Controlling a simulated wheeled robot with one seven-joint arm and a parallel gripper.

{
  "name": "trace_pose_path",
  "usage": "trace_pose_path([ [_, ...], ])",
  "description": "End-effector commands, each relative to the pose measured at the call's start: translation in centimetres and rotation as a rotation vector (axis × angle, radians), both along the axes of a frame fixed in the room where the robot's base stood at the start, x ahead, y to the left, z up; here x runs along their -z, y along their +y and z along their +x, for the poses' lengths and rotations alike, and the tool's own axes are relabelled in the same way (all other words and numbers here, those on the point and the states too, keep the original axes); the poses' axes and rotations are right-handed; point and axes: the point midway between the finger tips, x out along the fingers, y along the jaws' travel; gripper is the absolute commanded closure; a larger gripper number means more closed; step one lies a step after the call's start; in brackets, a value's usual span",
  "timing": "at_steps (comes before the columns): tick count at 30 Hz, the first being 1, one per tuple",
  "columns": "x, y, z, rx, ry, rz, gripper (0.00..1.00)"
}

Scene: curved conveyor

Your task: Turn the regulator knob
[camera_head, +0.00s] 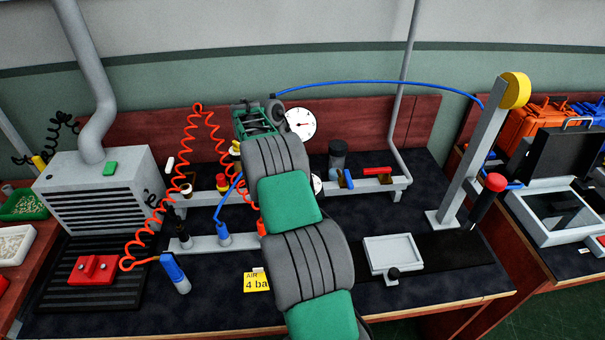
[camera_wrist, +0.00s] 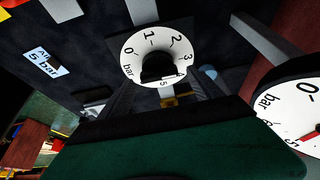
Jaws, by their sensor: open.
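The regulator knob (camera_wrist: 157,66) is dark and sits in the middle of a white dial (camera_wrist: 138,50) marked in bar, near the top of the wrist view. Its pointer setting is too dark to read. In the head view, a small white dial (camera_head: 317,185) is mostly hidden behind my arm. My gripper (camera_head: 258,118) shows in the head view as a green and dark frame at the back of the bench, left of a round white gauge (camera_head: 300,124) with a red needle. The gauge also fills the right of the wrist view (camera_wrist: 295,118).
A red coiled hose (camera_head: 190,150) and grey fan box (camera_head: 100,190) stand left. A grey post (camera_head: 470,150) and small tray (camera_head: 393,253) are right. Dark bench surface (camera_head: 350,225) is clear between arm and tray.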

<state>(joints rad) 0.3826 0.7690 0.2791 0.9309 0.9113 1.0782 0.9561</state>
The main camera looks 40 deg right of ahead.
Motion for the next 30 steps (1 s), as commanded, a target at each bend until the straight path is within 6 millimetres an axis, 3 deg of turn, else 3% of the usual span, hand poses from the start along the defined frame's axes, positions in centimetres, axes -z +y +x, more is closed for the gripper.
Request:
trace_pose_path([
  [9, -6.1, 1.9, 1.5, -0.001, -0.003, -0.001, 0.25],
  [12, -6.9, 2.2, 1.6, 0.000, -0.003, -0.002, 0.25],
  [25, -7.0, 2.4, 1.7, -0.007, -0.002, 0.000, 0.25],
  [28, -8.8, 3.4, 1.9, -0.094, 0.000, 0.008, 0.25],
  [30, -11.1, 4.9, 2.1, -0.231, 0.006, 0.022, 0.25],
])
